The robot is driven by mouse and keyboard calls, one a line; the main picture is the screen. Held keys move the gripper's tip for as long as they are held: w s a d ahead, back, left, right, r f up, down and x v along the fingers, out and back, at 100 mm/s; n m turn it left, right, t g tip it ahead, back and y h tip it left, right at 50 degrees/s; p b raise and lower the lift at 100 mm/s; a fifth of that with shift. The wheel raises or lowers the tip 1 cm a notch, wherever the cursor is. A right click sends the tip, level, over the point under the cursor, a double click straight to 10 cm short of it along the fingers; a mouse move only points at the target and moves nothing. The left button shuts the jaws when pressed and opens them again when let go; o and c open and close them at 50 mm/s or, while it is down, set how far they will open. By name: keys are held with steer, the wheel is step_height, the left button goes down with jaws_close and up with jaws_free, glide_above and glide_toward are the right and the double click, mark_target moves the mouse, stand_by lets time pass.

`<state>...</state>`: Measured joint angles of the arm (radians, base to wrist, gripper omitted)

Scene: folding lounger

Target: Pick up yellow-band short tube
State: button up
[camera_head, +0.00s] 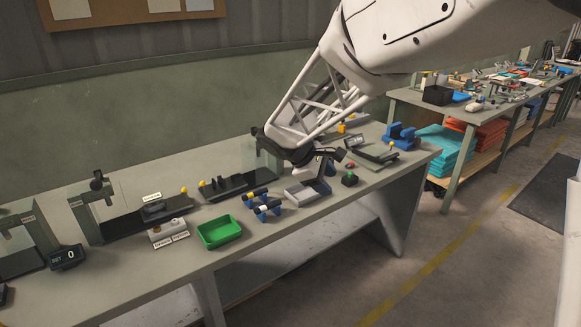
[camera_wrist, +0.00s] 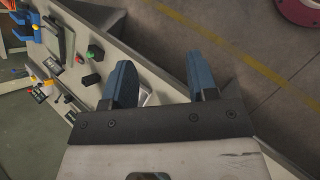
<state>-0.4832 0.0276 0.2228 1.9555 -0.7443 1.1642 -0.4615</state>
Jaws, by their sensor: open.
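My gripper (camera_wrist: 158,68) is open, with its two blue-grey fingers apart and nothing visible between them. In the head view it hangs over the right half of the near bench, where the arm partly hides it. A blue rack (camera_head: 265,208) stands left of it on the bench, holding small dark and pale tube-like pieces. The rack does not show clearly in the wrist view.
A green tray (camera_head: 219,232) sits left of the rack near the bench's front edge. Dark fixtures with yellow knobs (camera_head: 184,190) stand behind. A blue vise (camera_head: 399,134) and a small black box with a green button (camera_head: 349,179) are to the right.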

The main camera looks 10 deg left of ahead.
steer(key=w+a+f+n+t+h, duration=0.1)
steer(key=w+a+f+n, duration=0.25)
steer(key=a, duration=0.45)
steer(key=w+a+f+n+t+h, duration=0.15)
steer(key=w+a+f, duration=0.25)
steer(key=a, duration=0.4)
steer(key=n+t, duration=0.5)
steer(key=n, duration=0.2)
glide_toward(243, 198)
steer(key=shift+w+d+r+g, duration=0.15)
steer(key=shift+w+d+g, duration=0.1)
steer(key=shift+w+d, duration=0.15)
steer(key=shift+x, duration=1.3)
steer(key=shift+w, duration=0.1)
steer(key=shift+f+x, duration=0.2)
steer(key=shift+x, duration=2.4)
steer(key=shift+a, duration=0.1)
jaws_close()
